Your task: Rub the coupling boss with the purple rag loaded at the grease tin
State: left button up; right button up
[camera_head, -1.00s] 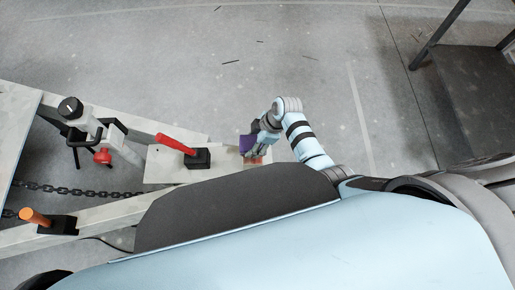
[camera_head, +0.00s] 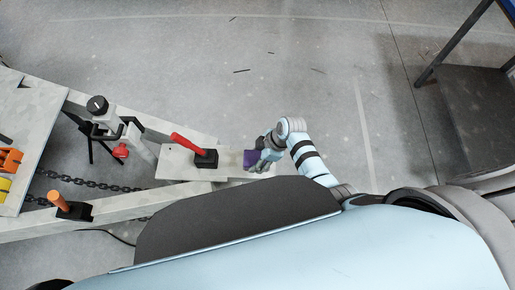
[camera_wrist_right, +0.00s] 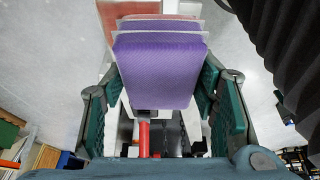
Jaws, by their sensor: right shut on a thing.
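The purple rag (camera_head: 250,158) is held at the right end of the pale chassis tongue (camera_head: 172,170). In the right wrist view the rag (camera_wrist_right: 160,70) is a folded, pale-edged pad between two teal finger pads. My right gripper (camera_head: 264,153) is shut on it. The rag looks close to the tongue's end; whether it touches is unclear. A reddish patch (camera_wrist_right: 108,22) shows behind the rag in the wrist view. I cannot clearly make out the coupling boss or the grease tin. My left gripper is not in view.
A red lever (camera_head: 188,142) on a black block stands on the tongue, left of the rag. A jockey-wheel post with a red knob (camera_head: 121,151), a chain (camera_head: 85,184) and an orange handle (camera_head: 58,202) lie further left. Open floor (camera_head: 300,60) lies beyond.

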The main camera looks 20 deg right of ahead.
notch_tip(320, 180, up, 2)
jog(key=shift+p, duration=0.75)
jog(key=shift+r, duration=0.3)
jog(key=shift+s+r, duration=0.1)
jog(key=shift+r, duration=0.8)
jog(key=shift+f, duration=0.1)
notch_tip(320, 180, down, 6)
jog(key=b, duration=0.6)
jog(key=shift+f, duration=0.15)
jog(key=shift+r+p, duration=0.3)
jog(key=shift+r, duration=0.05)
